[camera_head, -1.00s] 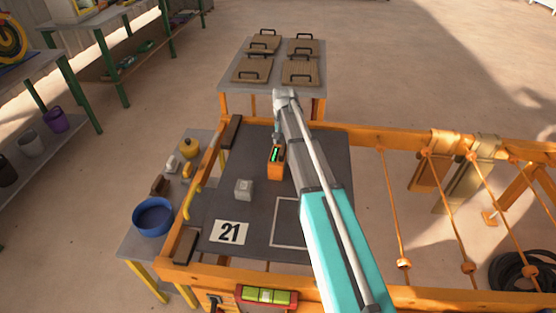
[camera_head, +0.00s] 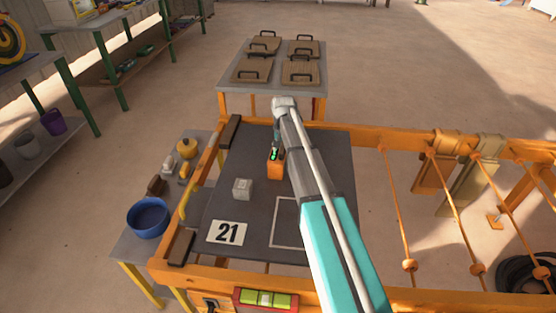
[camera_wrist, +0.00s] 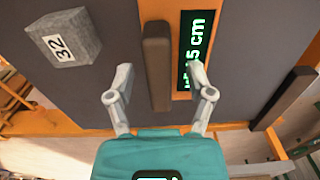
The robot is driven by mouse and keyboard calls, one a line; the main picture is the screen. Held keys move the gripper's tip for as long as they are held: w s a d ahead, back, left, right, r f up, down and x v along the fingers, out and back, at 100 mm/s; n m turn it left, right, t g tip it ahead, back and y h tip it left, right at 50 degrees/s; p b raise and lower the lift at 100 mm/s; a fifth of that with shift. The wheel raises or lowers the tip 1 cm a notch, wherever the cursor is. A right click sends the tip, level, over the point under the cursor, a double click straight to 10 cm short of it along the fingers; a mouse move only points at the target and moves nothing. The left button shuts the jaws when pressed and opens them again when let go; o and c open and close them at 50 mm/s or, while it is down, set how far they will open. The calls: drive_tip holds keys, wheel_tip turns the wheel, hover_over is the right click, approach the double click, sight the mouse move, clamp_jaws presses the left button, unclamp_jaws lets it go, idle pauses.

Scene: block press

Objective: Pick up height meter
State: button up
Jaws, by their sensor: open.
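The height meter (camera_head: 275,170) is a small orange block with a green lit display, standing on the dark grey board in the head view. In the wrist view its black display (camera_wrist: 194,30) shows green text ending in "5 cm", partly hidden by a finger. A dark brown upright bar (camera_wrist: 157,50) stands beside the display, apparently the meter's handle. My gripper (camera_wrist: 160,72) is open, with one finger on each side of the bar's lower end. In the head view my gripper (camera_head: 277,139) is just above the meter. Contact cannot be told.
A grey block (camera_head: 242,189) marked 32 in the wrist view sits left of the meter. A blue bowl (camera_head: 148,218) stands on the left side table.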

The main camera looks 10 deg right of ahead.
idle(0.4)
clamp_jaws()
